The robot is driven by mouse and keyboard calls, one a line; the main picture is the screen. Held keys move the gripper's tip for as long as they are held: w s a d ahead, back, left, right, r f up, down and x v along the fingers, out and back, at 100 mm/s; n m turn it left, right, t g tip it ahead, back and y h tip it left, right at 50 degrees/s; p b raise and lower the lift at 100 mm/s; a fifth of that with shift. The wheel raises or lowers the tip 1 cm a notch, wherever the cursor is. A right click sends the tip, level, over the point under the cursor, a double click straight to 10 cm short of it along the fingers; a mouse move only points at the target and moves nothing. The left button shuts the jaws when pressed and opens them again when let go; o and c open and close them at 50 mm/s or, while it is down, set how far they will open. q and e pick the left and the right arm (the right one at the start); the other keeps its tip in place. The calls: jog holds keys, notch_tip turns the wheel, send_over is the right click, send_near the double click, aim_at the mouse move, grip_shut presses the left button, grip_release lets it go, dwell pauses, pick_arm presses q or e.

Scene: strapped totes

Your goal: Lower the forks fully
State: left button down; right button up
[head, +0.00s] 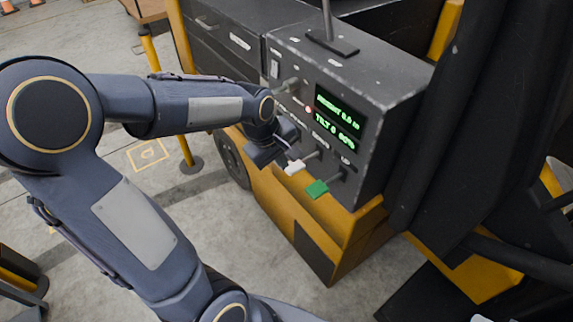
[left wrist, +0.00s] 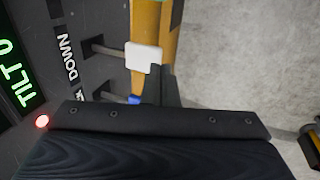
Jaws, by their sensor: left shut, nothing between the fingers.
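A dark control box (head: 345,90) on the yellow forklift carries a green-lit display (head: 338,113); its upper line looks like a height in metres, but the digits are hard to read. Below it, a white-tipped lever (head: 294,167) and a green-tipped lever (head: 317,189) stick out. In the left wrist view the white tip (left wrist: 144,57) is beside the label DOWN (left wrist: 68,57). My left gripper (head: 289,154) is shut and empty, right beside the white tip; I cannot tell whether they touch. A bit of blue (left wrist: 134,99) shows partly hidden behind the gripper. The forks are not in view.
A red light (head: 308,109) glows on the panel near my left wrist. A thin upright lever (head: 327,20) rises from the box top. A yellow post (head: 165,90) stands on the floor behind my forearm. Open concrete floor lies left of the forklift.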

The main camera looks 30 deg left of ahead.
pick_arm(q)
jog(key=v, duration=0.7)
jog(key=shift+a+r, duration=0.25)
jog(key=shift+a, duration=0.05)
jog(key=shift+s, duration=0.1)
dwell(0.4)
